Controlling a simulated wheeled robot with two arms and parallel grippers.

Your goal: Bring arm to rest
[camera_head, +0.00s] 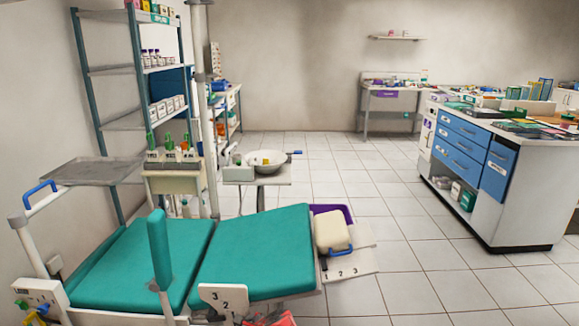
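A dental chair with a teal seat (255,255) and a second teal pad (130,265) stands in the foreground. A narrow teal padded armrest (158,250) stands upright on a white post at the chair's near side.
A grey tray (95,172) is held above the chair at left. A white bowl (264,160) sits on a stand behind it. A cream case with a blue handle (333,232) rests at the chair's right end. A blue-drawer cabinet (470,140) stands right. Tiled floor between is clear.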

